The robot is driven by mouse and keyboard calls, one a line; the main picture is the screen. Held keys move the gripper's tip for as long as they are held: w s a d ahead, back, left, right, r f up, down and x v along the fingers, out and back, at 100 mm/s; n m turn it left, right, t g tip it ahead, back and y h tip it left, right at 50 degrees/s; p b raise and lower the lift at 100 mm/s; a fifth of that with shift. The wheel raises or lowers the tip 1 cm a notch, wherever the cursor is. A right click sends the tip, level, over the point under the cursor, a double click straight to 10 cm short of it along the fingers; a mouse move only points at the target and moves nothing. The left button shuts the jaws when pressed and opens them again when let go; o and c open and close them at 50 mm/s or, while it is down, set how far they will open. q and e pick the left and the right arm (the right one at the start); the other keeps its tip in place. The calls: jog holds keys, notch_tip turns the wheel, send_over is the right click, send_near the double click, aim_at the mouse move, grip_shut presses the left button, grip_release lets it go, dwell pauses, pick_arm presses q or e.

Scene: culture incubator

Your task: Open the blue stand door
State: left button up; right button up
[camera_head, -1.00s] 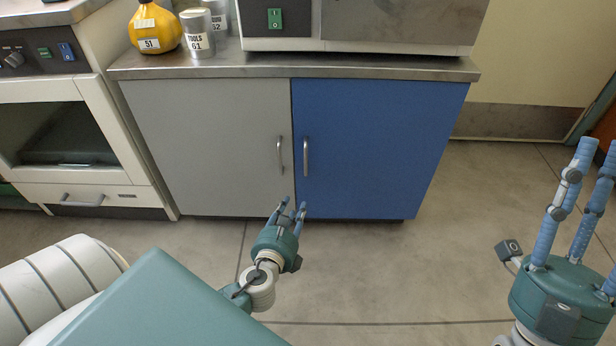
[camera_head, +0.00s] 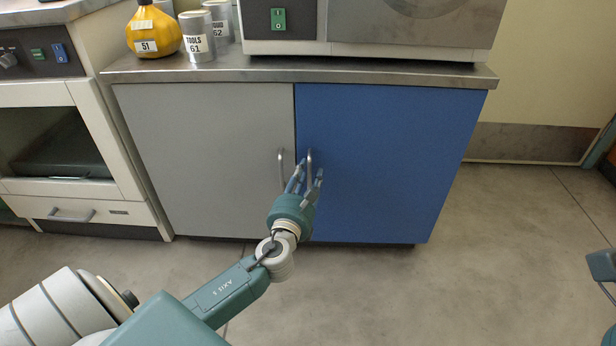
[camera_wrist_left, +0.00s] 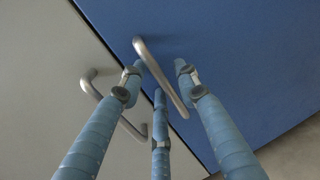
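The blue stand door (camera_head: 385,150) is shut, flush beside the grey door of the same cabinet. Its vertical metal handle (camera_head: 310,162) is near its left edge; the handle also shows in the left wrist view (camera_wrist_left: 160,75). My left gripper (camera_head: 306,182) is at the handle's lower part. In the wrist view its blue fingers (camera_wrist_left: 158,72) are spread, with the handle bar running between them in the picture. I cannot tell whether any finger touches it. Only a small part of my right arm shows at the right edge of the head view; its fingers are out of frame.
The grey door (camera_head: 210,150) has its own handle (camera_head: 281,170) just left of the blue one. A steel countertop (camera_head: 260,70) bears a yellow flask (camera_head: 153,32), cans (camera_head: 197,38) and a white appliance (camera_head: 400,50). Floor (camera_head: 480,260) in front and right is clear.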

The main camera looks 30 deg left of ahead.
pick_arm(q)
jog(key=shift+w+a, duration=0.15)
jog(key=shift+w, duration=0.2)
grip_shut()
